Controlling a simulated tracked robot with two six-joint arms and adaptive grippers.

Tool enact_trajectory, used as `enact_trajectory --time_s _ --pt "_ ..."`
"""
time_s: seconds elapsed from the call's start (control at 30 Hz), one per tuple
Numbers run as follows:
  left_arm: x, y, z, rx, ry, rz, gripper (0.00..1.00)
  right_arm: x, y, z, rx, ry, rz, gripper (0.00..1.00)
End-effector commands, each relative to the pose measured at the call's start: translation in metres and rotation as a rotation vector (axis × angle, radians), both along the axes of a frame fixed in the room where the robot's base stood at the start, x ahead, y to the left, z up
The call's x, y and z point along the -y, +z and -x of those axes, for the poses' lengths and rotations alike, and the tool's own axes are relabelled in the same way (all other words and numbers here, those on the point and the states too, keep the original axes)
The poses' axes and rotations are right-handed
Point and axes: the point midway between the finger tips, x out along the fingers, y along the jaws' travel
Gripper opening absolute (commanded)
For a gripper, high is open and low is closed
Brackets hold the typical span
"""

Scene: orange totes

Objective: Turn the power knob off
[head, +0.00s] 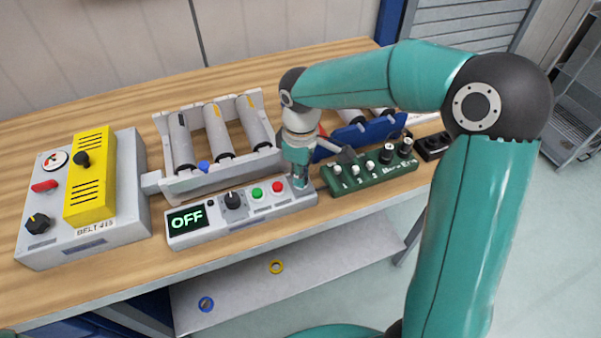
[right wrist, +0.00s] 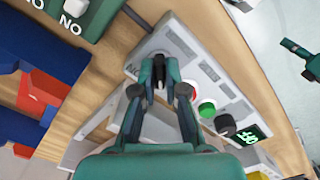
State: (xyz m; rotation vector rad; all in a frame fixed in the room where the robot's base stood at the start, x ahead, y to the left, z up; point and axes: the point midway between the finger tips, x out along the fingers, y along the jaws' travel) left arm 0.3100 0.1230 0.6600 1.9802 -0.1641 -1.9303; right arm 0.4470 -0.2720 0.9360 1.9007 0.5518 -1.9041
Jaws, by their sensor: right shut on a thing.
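The grey-white control panel (head: 207,227) lies along the front edge of the table. Its display (head: 187,220) reads OFF in green letters. To the right of the display are a black knob (head: 233,200), a green button (head: 257,193) and a red button (head: 277,187). My right gripper (head: 300,182) points down at the panel's right end. In the right wrist view its fingers (right wrist: 159,76) are shut on a small dark knob, mostly hidden by them. A dark teal part at the right edge of that view looks like my left gripper (right wrist: 306,62); its opening is unclear.
A grey box with a yellow cover (head: 90,175) stands at the left. A roller rack (head: 215,135) is behind the panel. A green switch box (head: 372,178) and a blue part (head: 350,138) sit close to the right of my gripper. A lower shelf (head: 330,262) is below the table.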

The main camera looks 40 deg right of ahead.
Motion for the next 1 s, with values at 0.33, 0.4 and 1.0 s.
enact_trajectory --time_s 0.33,0.4,1.0 --pt "0.0 0.0 0.0 0.0 0.0 0.0 0.38 0.0 0.002 -0.002 0.008 0.003 0.0 0.25" --pt "0.0 0.0 0.0 0.0 0.0 0.0 0.38 0.0 0.001 -0.002 0.007 0.002 0.0 0.36" --pt "0.0 0.001 0.0 0.0 0.0 0.0 0.38 0.0 0.031 -0.002 0.008 0.002 0.0 0.36"
